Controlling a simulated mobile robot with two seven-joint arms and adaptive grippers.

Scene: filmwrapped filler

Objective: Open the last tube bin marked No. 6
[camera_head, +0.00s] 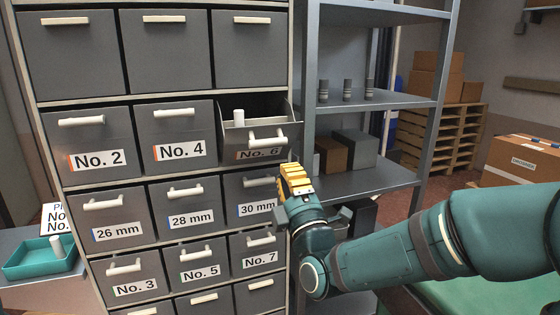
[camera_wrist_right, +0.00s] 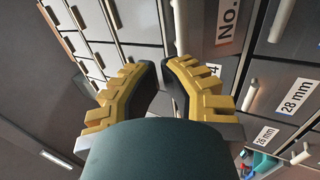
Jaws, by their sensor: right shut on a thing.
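The No. 6 bin (camera_head: 257,153) is a dark grey drawer at the right end of its row. It is pulled out and tilted, with its open top showing. A white tube (camera_head: 239,117) stands up inside it. My right gripper (camera_head: 291,172), with yellow fingers, is at the bin's front right corner. My left gripper is not in view.
Closed bins No. 2 (camera_head: 97,159) and No. 4 (camera_head: 180,151) are to the left; 30 mm (camera_head: 257,209) is below. A grey shelf (camera_head: 375,178) with boxes stands close on the right. A teal tray (camera_head: 40,259) with a white tube lies at the far left.

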